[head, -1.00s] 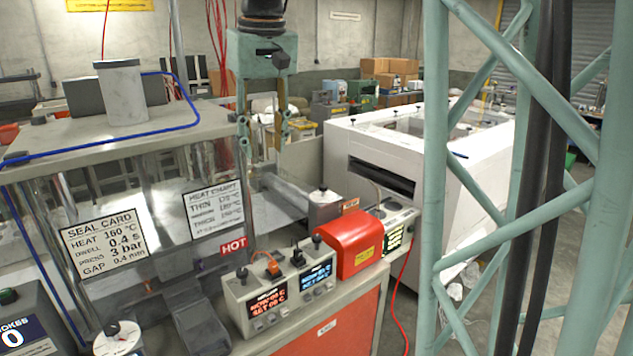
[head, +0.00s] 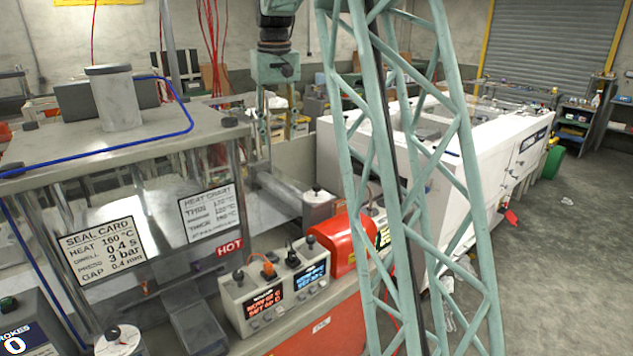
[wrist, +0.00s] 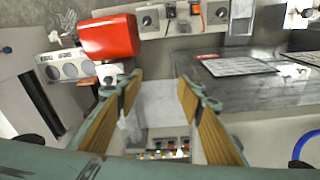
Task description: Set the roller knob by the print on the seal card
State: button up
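The seal card (head: 101,250) hangs at the front of the press in the head view. It reads heat 160 °C, dwell 0.4 s, press 3 bar, gap 0.4 mm. A grey block with a dark knob on a pale dial (head: 318,191) stands at the roller's near end; I take this as the roller knob. Its setting is too small to read. My gripper (head: 280,128) hangs behind and above it, pointing down. In the wrist view my gripper (wrist: 160,90) has its tan-padded fingers wide apart, with nothing held. A white dial (wrist: 110,74) shows partly behind the left finger.
A red cover (head: 347,244) and a control box (head: 275,298) with knobs and displays stand in front of the roller. A HOT label (head: 230,247) hangs on the press. A white machine (head: 470,178) stands to the right. My lattice column blocks part of the head view.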

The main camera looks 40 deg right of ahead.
jog(key=w+d+f+p, duration=0.1)
jog(key=w+d+f, duration=0.2)
jog(key=d, duration=0.3)
jog(key=w+d+f+p, duration=0.2)
jog(key=w+d+f, duration=0.15)
jog(key=d, duration=0.25)
jog(key=m+g+p, duration=0.1)
jog(key=p, duration=0.1)
send_over(317, 186)
notch_tip(317, 186, down, 8)
jog(key=shift+w, duration=0.15)
jog(key=shift+f, duration=0.2)
jog(key=shift+f+p, duration=1)
jog(key=shift+f, duration=5.7)
jog(key=c, duration=0.9)
